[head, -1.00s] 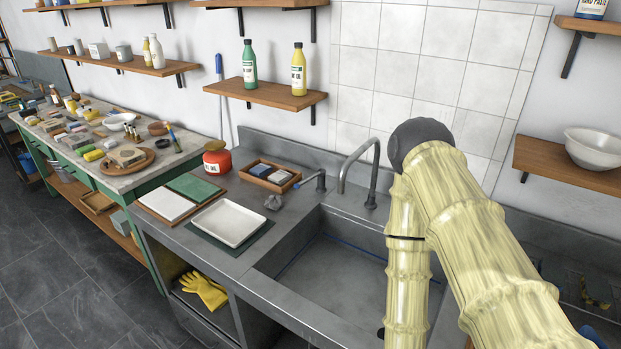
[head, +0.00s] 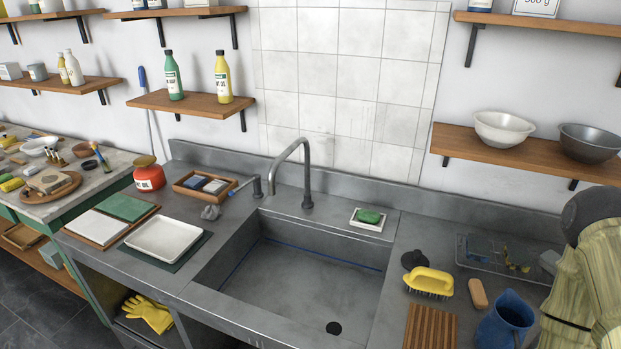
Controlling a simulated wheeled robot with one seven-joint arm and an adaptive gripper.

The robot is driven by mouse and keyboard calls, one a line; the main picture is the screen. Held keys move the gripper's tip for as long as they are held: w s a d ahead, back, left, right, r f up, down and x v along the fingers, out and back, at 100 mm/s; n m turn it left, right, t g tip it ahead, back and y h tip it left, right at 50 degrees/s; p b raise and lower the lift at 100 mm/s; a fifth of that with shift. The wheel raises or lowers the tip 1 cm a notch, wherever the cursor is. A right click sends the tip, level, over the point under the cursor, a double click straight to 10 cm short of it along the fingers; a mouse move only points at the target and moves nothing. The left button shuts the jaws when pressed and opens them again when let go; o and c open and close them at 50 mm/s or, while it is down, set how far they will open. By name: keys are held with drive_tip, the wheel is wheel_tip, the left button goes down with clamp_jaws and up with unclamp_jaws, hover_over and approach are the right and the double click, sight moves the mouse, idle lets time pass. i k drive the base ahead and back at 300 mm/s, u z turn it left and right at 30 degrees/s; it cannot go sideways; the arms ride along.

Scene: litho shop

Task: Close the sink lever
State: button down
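The sink lever (head: 257,187) is a small grey post with a short handle at the back left rim of the sink, left of the tap. Its handle, with a blue tip, points left and toward the front. The grey gooseneck tap (head: 306,172) arches over the back of the empty metal sink (head: 300,280). No water stream is visible. My arm shows only at the right edge, in a pale yellow cover, far to the right of the lever. My gripper is out of the picture.
Left of the sink are a wooden tray (head: 188,194), a grey lump (head: 211,212) and a white tray (head: 165,238). Right of it are a yellow brush (head: 429,281), a blue jug (head: 505,320) and a slatted board (head: 430,328). A soap dish (head: 370,220) sits behind. Space above the sink is free.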

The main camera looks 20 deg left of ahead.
sight(255, 177)
drive_tip(key=z, duration=0.4)
drive_tip(key=k, duration=0.95)
drive_tip(key=u, duration=1.5)
drive_tip(key=i, duration=0.4)
drive_tip(key=u, duration=0.1)
